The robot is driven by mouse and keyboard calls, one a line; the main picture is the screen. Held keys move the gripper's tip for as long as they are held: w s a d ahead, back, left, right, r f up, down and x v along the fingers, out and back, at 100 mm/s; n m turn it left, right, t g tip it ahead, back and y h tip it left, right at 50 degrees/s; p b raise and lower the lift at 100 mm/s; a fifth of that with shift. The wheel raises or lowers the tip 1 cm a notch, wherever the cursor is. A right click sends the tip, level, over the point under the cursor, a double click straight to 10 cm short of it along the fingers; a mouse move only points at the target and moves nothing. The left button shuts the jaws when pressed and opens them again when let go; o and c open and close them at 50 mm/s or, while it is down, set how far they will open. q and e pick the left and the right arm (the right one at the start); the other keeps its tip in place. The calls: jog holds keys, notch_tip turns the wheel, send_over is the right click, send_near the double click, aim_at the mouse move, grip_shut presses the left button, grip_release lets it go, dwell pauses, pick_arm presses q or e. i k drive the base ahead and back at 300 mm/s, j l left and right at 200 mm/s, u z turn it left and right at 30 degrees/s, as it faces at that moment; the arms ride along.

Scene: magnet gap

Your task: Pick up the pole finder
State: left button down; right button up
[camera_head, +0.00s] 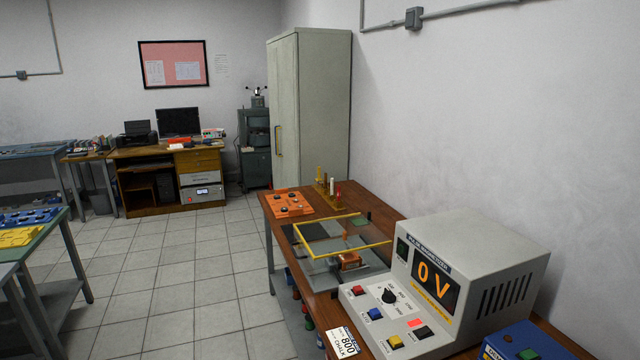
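I cannot make out with certainty which thing is the pole finder. On the wooden bench (388,211) at the right, a small rack (322,190) holds upright yellow, white and red-tipped pieces near the far end. An orange board (291,204) with dark round spots lies to its left. A yellow square frame (318,252) stands nearer, over a clear plate, with a small orange-brown block (350,261) by its near side. Neither of my grippers is in view.
A large grey box (475,270) with a "0 V" display fills the near bench, with a blue box (525,343) and a white card (343,342) beside it. A tall cabinet (310,105) stands behind. The tiled floor (190,275) on the left is clear up to the left tables.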

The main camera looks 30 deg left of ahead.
aim_at(319, 179)
jog(key=j+u, duration=0.2)
jog(key=u, duration=0.15)
jog(key=i+j+u, duration=0.4)
jog(key=j, duration=0.35)
jog(key=i+j+u, duration=0.35)
jog(key=i+j, duration=0.25)
jog(key=i+j+u, duration=0.4)
jog(key=i, duration=0.2)
jog(key=i+u, duration=0.2)
jog(key=i, duration=2.25)
jog(key=i+j+z, duration=0.1)
jog(key=i, duration=0.6)
jog(key=i+j, duration=0.15)
jog(key=i, duration=0.5)
jog(key=i+z, duration=0.35)
jog(key=z, duration=0.15)
jog(key=i+j+z, duration=0.15)
jog(key=i+z, duration=0.3)
jog(key=i+j+z, duration=0.2)
jog(key=z, duration=0.3)
